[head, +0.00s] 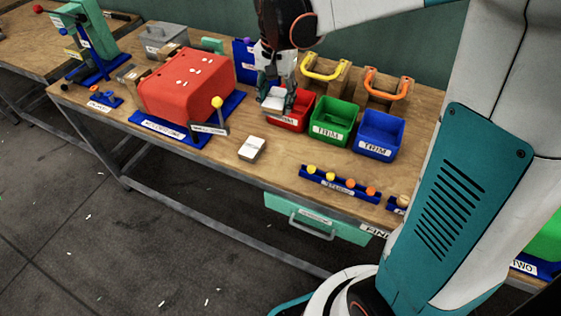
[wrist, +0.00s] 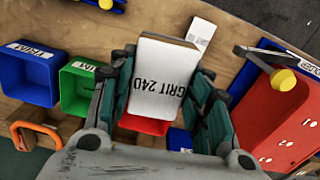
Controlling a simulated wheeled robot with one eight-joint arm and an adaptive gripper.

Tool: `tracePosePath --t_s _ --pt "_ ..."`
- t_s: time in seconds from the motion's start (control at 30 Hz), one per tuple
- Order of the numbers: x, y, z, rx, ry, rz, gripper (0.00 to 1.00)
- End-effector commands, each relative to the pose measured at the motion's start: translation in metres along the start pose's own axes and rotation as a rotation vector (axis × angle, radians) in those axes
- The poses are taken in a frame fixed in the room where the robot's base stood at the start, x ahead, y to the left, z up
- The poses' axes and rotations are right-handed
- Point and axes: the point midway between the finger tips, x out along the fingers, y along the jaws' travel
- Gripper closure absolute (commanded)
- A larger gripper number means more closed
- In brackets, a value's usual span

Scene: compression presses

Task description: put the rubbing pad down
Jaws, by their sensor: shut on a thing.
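The rubbing pad (wrist: 161,78) is a pale block marked "GRIT 240" with a tan edge. My gripper (wrist: 165,68) is shut on it, with fingers along its left and right sides. In the head view my gripper (head: 279,88) holds the pad (head: 275,99) above or in front of the red bin (head: 294,121); the exact height is hard to tell. The red bin also shows in the wrist view (wrist: 145,125), partly hidden behind the pad.
A green bin (head: 333,132) and a blue bin (head: 380,146) stand right of the red one. A red press (head: 185,92) stands to the left. A small white-topped block (head: 251,149) lies near the front edge. Bare wood (head: 285,165) surrounds it.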

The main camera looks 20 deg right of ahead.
Motion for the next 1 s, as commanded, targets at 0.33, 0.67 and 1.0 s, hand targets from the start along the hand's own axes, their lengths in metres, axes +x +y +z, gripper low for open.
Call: tracePosePath --t_s 0.33,0.67,1.0 --pt "0.029 0.02 0.025 0.11 0.0 0.0 0.85" --pt "0.111 0.019 0.024 0.107 0.0 0.0 0.85" --pt "0.164 0.019 0.024 0.107 0.0 0.0 0.85"
